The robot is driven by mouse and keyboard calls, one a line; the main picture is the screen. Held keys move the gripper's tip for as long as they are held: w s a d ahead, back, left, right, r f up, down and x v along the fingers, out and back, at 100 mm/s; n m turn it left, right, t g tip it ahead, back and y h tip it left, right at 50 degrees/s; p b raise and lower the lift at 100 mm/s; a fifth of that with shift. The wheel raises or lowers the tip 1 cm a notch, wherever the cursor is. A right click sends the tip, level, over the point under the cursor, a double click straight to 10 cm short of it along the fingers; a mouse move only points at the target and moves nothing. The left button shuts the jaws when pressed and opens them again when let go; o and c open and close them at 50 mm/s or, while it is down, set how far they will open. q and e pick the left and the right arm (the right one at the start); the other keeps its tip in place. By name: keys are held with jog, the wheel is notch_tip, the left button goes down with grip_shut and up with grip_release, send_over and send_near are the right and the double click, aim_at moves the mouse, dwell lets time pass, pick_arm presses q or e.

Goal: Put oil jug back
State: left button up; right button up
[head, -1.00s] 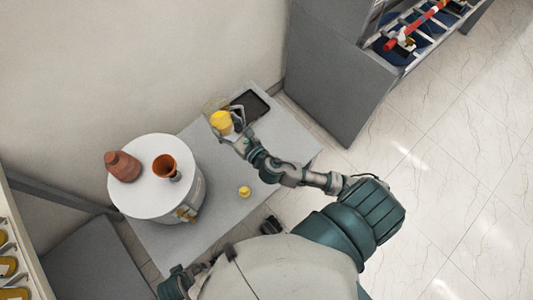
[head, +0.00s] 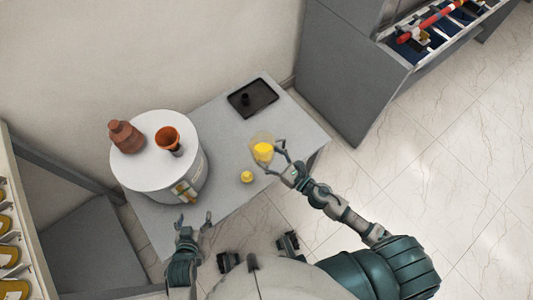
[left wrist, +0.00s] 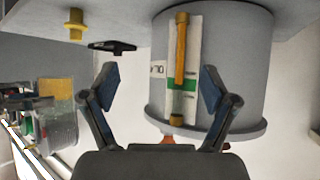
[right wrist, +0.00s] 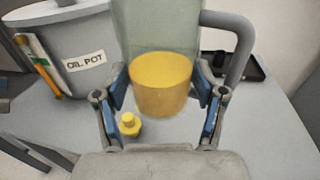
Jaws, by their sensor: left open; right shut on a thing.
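The oil jug (head: 263,150) is clear with yellow oil in its lower part and a grey handle. My right gripper (head: 281,158) is shut on it, with a finger on each side in the right wrist view, where the jug (right wrist: 160,80) looks upright; its top is cut off. The jug is over the right part of the table; I cannot tell whether its base touches. A black tray (head: 265,91) lies at the table's back right with a small dark item in it. My left gripper (head: 194,222) is open and empty before the oil pot, its fingers spread in the left wrist view (left wrist: 160,85).
The white-topped oil pot (head: 150,180) stands at the table's left, carrying a brown bottle (head: 124,136) and an orange funnel (head: 167,138). A small yellow cap (head: 247,176) sits near the jug. A grey cabinet (head: 350,80) stands right of the table (head: 225,110).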

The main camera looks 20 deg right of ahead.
jog(key=s+a+f+n+g+y+b, duration=0.25)
jog(key=s+f+n+g+y, duration=0.2)
jog(key=f, duration=0.45)
jog(key=shift+m+t, duration=0.25)
jog(key=shift+t, duration=0.1)
jog(key=w+d, duration=0.1)
jog(key=w, duration=0.3)
jog(key=w+d+f+b, duration=0.1)
jog(key=w+d, duration=0.1)
jog(key=w, duration=0.2)
jog(key=w+d+b, duration=0.1)
jog(key=w+d, duration=0.1)
jog(key=w, duration=0.3)
jog(key=shift+f, duration=0.25)
jog(key=shift+w+d+b, duration=0.1)
jog(key=shift+w+b, duration=0.2)
notch_tip(320, 180, down, 3)
jog(key=shift+f+b, duration=0.2)
jog(key=shift+b, duration=0.5)
jog(key=shift+w, duration=0.1)
pick_arm(q)
notch_tip(320, 180, up, 16)
jog(key=w+d+t+h, duration=0.2)
jog(key=t+h, duration=0.1)
jog(key=t, duration=0.9)
jog(key=shift+w+d+f+n, duration=0.15)
jog(key=shift+w+n, duration=0.05)
jog(key=shift+n, duration=0.1)
pick_arm(e)
jog(key=shift+r, duration=0.1)
